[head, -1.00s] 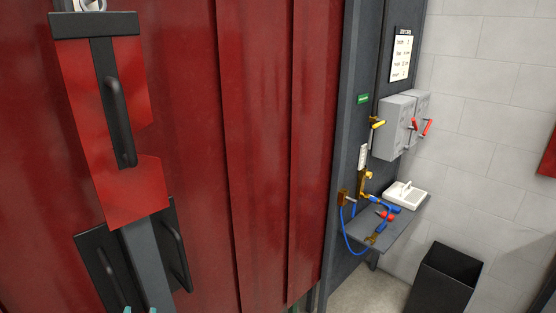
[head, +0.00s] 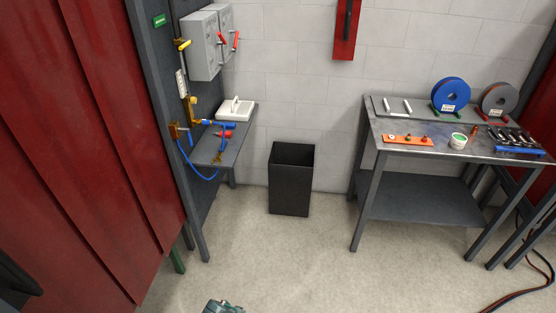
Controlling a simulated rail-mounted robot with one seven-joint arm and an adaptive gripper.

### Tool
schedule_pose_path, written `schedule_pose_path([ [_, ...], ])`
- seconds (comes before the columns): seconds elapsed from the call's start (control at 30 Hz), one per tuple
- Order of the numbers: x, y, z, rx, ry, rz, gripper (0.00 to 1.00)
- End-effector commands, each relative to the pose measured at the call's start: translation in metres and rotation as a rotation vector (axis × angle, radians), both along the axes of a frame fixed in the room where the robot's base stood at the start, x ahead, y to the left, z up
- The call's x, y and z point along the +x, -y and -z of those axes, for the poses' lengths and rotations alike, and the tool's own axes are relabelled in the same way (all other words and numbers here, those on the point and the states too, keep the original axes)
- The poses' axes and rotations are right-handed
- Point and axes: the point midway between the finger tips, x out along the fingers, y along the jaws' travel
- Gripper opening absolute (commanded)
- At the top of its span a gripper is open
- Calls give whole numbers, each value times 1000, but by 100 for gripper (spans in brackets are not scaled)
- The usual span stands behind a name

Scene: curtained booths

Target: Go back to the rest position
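What looks like part of my gripper (head: 223,307), grey and teal, shows at the bottom edge of the head view, left of the middle. Most of it is cut off by the frame, and its fingers cannot be made out. Nothing is seen held in it. It shows against the bare concrete floor (head: 290,265), apart from the furniture. The rest of my arm is out of view.
A red curtain (head: 75,140) fills the left. A small shelf (head: 236,148) with a blue hose stands beside it. A black bin (head: 291,180) is at the wall. A workbench (head: 425,205) with spools and tools stands right. The middle floor is clear.

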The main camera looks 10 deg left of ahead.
Motion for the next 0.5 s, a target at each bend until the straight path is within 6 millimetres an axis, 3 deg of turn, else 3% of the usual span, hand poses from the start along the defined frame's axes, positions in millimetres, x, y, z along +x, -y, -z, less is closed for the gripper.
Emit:
schedule_pose_path([
  [0.03, 4, 26, 17, -15, -43, 92, 41],
  [0.2, 2, 98, 59, -55, -177, 384, 41],
  [0.5, -28, 205, 114, -112, -392, 821, 41],
])
